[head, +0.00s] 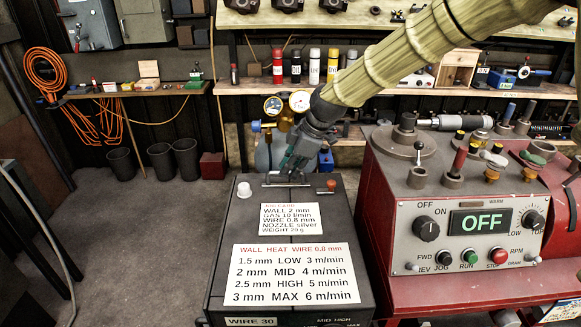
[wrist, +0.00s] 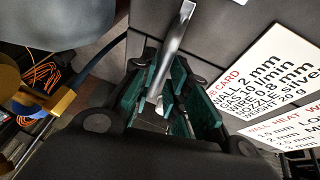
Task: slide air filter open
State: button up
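No part labelled as an air filter can be made out in either view. My gripper (head: 292,163) reaches down to the metal bar handle (head: 272,184) on top of the dark welder box (head: 225,250). In the wrist view the green-padded fingers of my gripper (wrist: 165,85) stand on either side of the silver bar handle (wrist: 180,40), which runs between them. I cannot tell whether both pads press on the bar. The fingers hide part of the handle.
The red lathe control panel (head: 470,235), showing OFF, stands close on the right. Gauges (head: 298,101) and a shelf with several cans lie behind. Floor (head: 150,230) on the left is clear.

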grip_shut()
notch_tip(320, 180, up, 11)
jog(key=p, duration=0.4)
jog(key=shift+f, duration=0.2)
jog(key=o, duration=0.6)
grip_release()
jog(key=v, duration=1.2)
jog(key=shift+a, duration=0.1)
